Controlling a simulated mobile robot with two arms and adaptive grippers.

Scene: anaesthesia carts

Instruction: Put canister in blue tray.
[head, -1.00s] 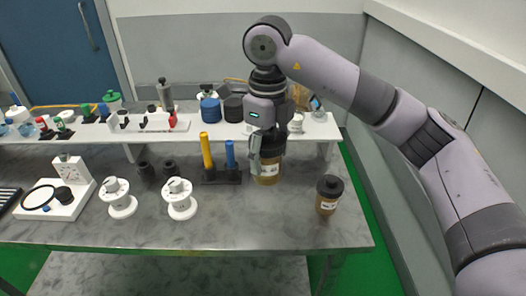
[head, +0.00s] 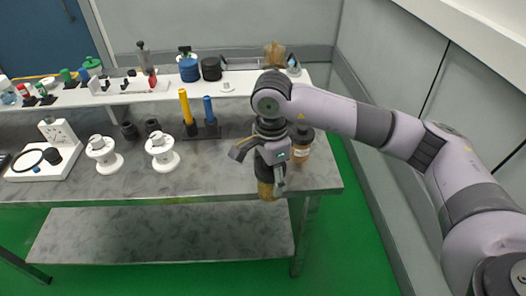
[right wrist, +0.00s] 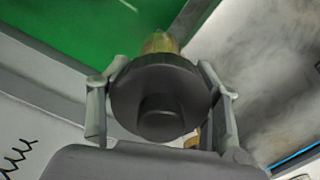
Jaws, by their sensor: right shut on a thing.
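My right gripper (head: 264,166) is shut on a canister (head: 265,188) with an amber-brown body, which hangs over the table's front edge. In the right wrist view the canister's round black lid (right wrist: 160,95) sits between the two fingers, with its amber body (right wrist: 160,43) showing beyond. A second brown jar (head: 302,152) with a black lid stands on the table just behind and right of the gripper, partly covered by it. I see no blue tray. My left gripper is not in view.
The grey table (head: 215,182) holds white spools (head: 162,152), yellow and blue cylinders (head: 187,108) and a white stand (head: 50,155). A raised white shelf (head: 130,93) runs behind with a blue pot (head: 189,70) and several small items. Green floor (head: 350,235) is free at right.

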